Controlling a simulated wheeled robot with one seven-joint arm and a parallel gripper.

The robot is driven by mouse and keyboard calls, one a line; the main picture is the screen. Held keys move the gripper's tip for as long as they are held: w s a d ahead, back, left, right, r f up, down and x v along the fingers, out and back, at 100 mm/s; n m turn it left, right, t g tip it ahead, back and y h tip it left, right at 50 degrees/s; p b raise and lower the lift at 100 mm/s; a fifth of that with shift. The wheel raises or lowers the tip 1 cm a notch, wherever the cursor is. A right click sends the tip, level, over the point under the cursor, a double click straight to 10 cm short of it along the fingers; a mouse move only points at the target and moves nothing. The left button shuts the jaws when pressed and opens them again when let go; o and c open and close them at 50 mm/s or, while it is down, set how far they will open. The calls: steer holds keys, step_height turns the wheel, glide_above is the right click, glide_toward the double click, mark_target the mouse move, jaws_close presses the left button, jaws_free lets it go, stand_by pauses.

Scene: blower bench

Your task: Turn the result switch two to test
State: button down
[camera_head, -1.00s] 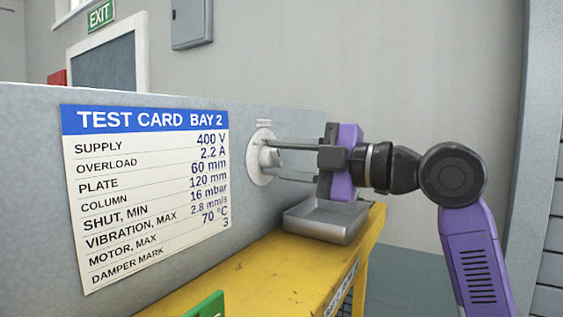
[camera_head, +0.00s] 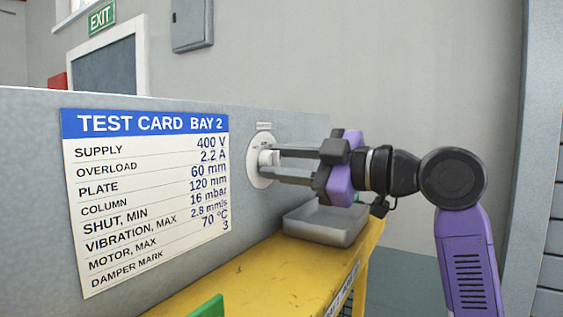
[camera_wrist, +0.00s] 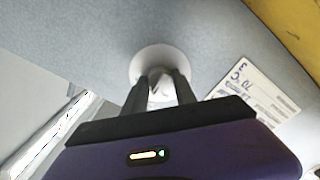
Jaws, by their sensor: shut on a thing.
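The switch is a round white dial plate (camera_head: 255,170) with a pale raised knob (camera_head: 266,157), on the grey panel (camera_head: 30,150) right of the test card. A small label (camera_head: 264,126) sits above it, too small to read. My gripper (camera_head: 279,165) reaches in from the right with its two dark fingers closed on the knob. In the wrist view the dial plate (camera_wrist: 158,55) is straight ahead, and the knob (camera_wrist: 160,86) sits between the fingertips. The fingers hide part of the knob, and I cannot read any position marks.
The test card for bay 2 (camera_head: 147,190) is on the panel to the left. A grey metal tray (camera_head: 325,226) sits below my gripper on the yellow bench (camera_head: 250,275). A green object (camera_head: 207,307) shows at the bottom edge. Free space lies right of the bench.

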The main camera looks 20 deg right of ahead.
steer(key=shift+f, duration=0.1)
steer(key=c, duration=1)
jaws_free()
steer(key=b+v, duration=0.2)
steer(key=v, duration=0.6)
